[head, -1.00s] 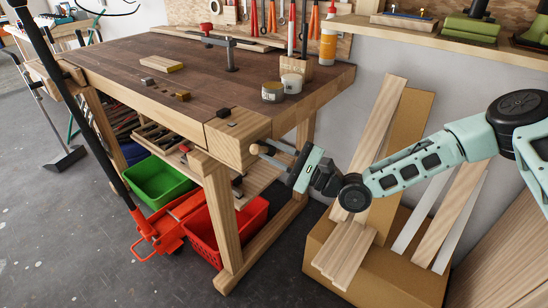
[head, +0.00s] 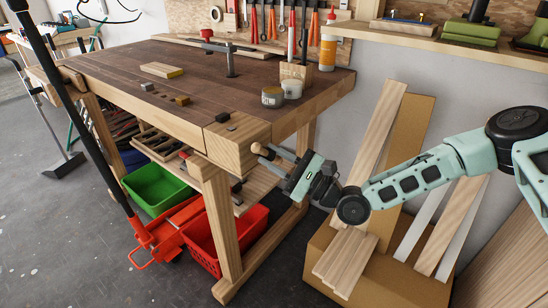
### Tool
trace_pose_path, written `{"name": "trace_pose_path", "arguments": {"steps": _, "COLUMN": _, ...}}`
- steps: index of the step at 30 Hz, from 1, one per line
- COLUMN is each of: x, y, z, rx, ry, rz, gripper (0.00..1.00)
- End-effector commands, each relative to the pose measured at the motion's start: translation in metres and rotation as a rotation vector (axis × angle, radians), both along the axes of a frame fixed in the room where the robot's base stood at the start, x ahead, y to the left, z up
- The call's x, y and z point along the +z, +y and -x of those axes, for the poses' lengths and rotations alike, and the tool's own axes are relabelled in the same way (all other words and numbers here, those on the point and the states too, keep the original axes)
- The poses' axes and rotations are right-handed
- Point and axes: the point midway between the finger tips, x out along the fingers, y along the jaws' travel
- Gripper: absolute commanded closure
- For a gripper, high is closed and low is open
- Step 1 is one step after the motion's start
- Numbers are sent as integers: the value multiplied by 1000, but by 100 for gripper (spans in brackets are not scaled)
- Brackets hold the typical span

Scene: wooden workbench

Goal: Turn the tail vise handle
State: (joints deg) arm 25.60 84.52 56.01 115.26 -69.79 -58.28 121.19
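The tail vise (head: 238,140) is a thick wooden block at the near right corner of the workbench. Its handle (head: 258,149) shows as a small pale wooden knob and rod at the block's right end face. My gripper (head: 276,161) is at the handle, reaching in from the right with its fingers pointing left. The fingers lie close to the handle's rod and partly hide it. I cannot tell whether they touch it or are closed on it.
The workbench top (head: 200,95) holds a wood block (head: 161,70), small pieces, two cans and a clamp. A green bin (head: 157,187) and red crate (head: 205,250) sit below. Boards lean on a cardboard box (head: 390,275) at right, under my arm.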

Motion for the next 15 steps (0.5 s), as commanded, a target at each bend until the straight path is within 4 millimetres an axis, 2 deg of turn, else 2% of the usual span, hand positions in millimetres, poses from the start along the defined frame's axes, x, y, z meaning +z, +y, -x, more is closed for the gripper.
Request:
{"name": "trace_pose_path", "arguments": {"steps": 1, "x": -2, "y": 0, "z": 1, "rx": 1, "ry": 3, "rz": 2, "gripper": 61}}
{"name": "trace_pose_path", "arguments": {"steps": 2, "x": -2, "y": 0, "z": 1, "rx": 0, "ry": 2, "rz": 2, "gripper": 55}}
{"name": "trace_pose_path", "arguments": {"steps": 11, "x": 0, "y": -1, "z": 0, "rx": -1, "ry": -1, "rz": 0, "gripper": 55}}
{"name": "trace_pose_path", "arguments": {"steps": 15, "x": -4, "y": -11, "z": 5, "rx": -1, "ry": 0, "rz": -1, "gripper": 55}}
